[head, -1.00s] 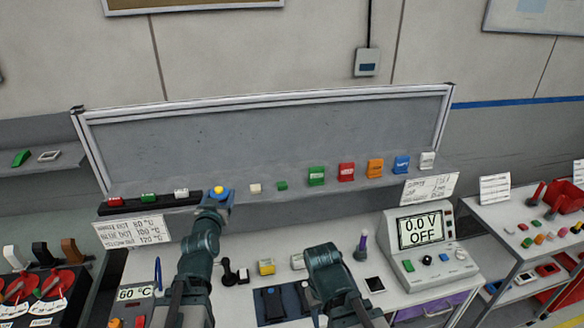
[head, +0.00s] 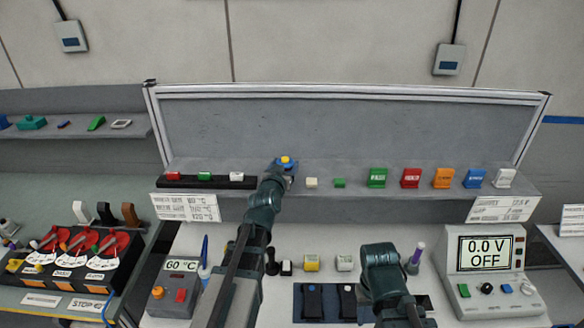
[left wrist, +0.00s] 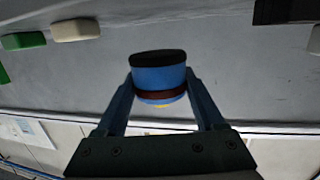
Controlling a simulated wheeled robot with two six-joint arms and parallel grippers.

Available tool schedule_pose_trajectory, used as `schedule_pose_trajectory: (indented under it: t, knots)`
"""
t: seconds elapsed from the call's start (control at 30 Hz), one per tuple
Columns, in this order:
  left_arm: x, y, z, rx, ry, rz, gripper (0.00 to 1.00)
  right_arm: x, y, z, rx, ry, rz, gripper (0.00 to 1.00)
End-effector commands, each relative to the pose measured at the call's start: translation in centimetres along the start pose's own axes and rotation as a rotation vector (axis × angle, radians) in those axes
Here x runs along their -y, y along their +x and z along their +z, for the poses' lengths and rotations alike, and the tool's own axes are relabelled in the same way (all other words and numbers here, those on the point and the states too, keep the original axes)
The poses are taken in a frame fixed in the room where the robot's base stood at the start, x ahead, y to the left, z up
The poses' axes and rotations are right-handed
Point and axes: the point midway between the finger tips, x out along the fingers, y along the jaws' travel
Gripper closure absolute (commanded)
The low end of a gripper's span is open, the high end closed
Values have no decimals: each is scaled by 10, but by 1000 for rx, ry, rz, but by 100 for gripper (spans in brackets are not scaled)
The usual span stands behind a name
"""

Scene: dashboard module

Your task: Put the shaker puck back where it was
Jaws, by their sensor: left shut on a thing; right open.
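The shaker puck, a blue round body with a yellow top, shows in the head view (head: 286,160) above the long shelf (head: 330,198). In the left wrist view the puck (left wrist: 158,80) is blue with a dark red band and a black end. My left gripper (head: 285,170) is shut on it, with one finger on each side. The puck appears to be over the gap between the black rack and a cream block; its height above the shelf is hard to tell. My right arm is over the bench at the right; its gripper's fingers are hidden behind its own wrist.
A black rack (head: 215,182) with red, green and white pieces is left of the puck. A cream block (head: 311,183), a small green block (head: 339,183) and several coloured blocks stand to the right. A grey panel (head: 350,130) rises behind. A meter (head: 485,265) stands at the bench's right.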

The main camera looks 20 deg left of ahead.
Motion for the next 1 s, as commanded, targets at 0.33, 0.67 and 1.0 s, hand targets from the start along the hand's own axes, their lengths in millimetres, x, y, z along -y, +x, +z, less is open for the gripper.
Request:
schedule_pose_trajectory:
  t: [0.33,0.67,1.0]
  knots:
    - [6,36,-2,-2,-1,-3,100,0,4,0,0,-1,0,50]
    - [9,39,26,-2,-3,-4,100,3,32,-2,0,-5,1,50]
    - [10,40,33,-2,-1,-4,100,3,39,-2,0,-9,2,50]
